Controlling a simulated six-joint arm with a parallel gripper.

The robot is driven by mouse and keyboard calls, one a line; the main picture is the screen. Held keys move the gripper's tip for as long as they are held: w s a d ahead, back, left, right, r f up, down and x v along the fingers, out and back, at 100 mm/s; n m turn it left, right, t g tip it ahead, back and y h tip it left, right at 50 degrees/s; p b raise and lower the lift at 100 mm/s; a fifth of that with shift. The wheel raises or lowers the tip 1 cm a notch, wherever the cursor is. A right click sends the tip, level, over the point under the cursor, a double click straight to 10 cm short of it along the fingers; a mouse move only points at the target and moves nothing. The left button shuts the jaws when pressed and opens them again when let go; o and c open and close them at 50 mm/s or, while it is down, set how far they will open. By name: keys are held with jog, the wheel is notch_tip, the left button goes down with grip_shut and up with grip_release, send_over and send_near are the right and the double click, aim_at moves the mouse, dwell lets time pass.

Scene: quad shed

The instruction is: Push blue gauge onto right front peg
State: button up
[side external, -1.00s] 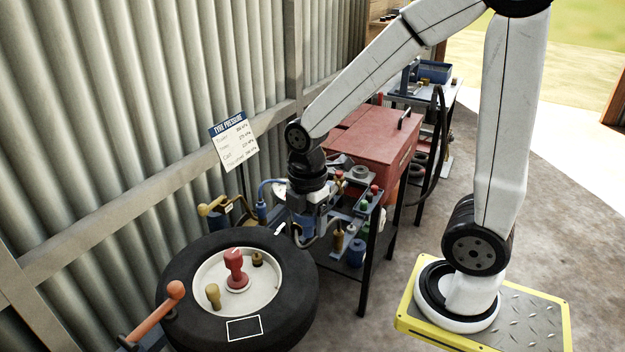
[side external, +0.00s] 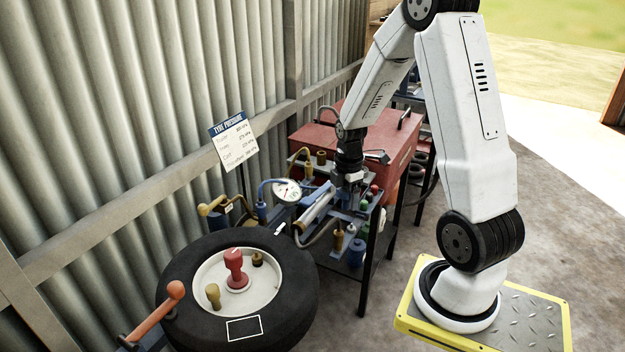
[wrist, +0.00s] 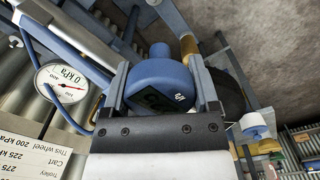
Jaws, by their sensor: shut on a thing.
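The blue gauge (wrist: 160,88), round with a dark display and a white mark, sits between the two fingers of my gripper (wrist: 165,72) in the wrist view. My gripper is shut on it. In the side view my gripper (side external: 350,192) is low over the top of the dark tool cart (side external: 372,235); the held gauge is hard to make out there. I cannot tell whether the gauge touches anything below, and I cannot make out the right front peg.
A white dial gauge (side external: 287,191) on a blue hose stands left of my gripper; it also shows in the wrist view (wrist: 62,83). A tyre (side external: 290,290) lies front left. A red toolbox (side external: 330,135) stands behind. Small red and green knobs crowd the cart.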

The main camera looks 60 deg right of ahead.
jog(key=shift+s+d+f+m, duration=0.1)
jog(key=shift+s+d+f, duration=0.1)
jog(key=shift+d, duration=0.25)
jog(key=shift+s+d+f+m, duration=0.15)
jog(key=shift+d+f, duration=0.1)
jog(key=shift+d, duration=0.2)
jog(key=shift+s+d+f+m, duration=0.1)
jog(key=shift+s+d+f, duration=0.1)
jog(key=shift+d, duration=0.25)
jog(key=shift+f, duration=0.2)
jog(key=shift+f, duration=2.65)
jog(key=shift+f, duration=0.65)
jog(key=o, duration=1.2)
jog(key=shift+r, duration=0.1)
notch_tip(320, 180, up, 11)
jog(key=shift+w+a, duration=0.1)
jog(key=shift+a, duration=0.05)
